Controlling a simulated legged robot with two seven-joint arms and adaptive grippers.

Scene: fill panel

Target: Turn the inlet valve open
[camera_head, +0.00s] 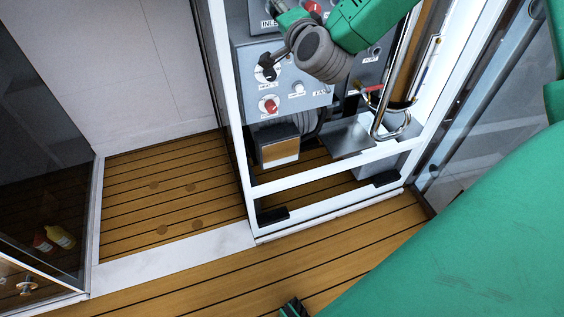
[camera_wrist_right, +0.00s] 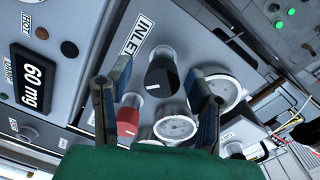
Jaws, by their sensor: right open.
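The inlet valve is a black knob (camera_wrist_right: 162,72) beside the INLET label (camera_wrist_right: 136,36) in the right wrist view. My right gripper (camera_wrist_right: 157,88) is open, with one finger on each side of the knob in the picture. I see no finger closed on it, and cannot tell how far off it is in depth. In the head view my right arm (camera_head: 370,22) reaches in from the top to the panel near its INLET label (camera_head: 268,23); the fingers are not clear there.
A red knob (camera_wrist_right: 128,118) and round gauges (camera_wrist_right: 177,127) sit close to the right fingers. The head view shows a white frame (camera_head: 330,171) around the panel, a bent metal pipe (camera_head: 385,130) on its right, and clear wooden floor (camera_head: 170,190) to the left.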

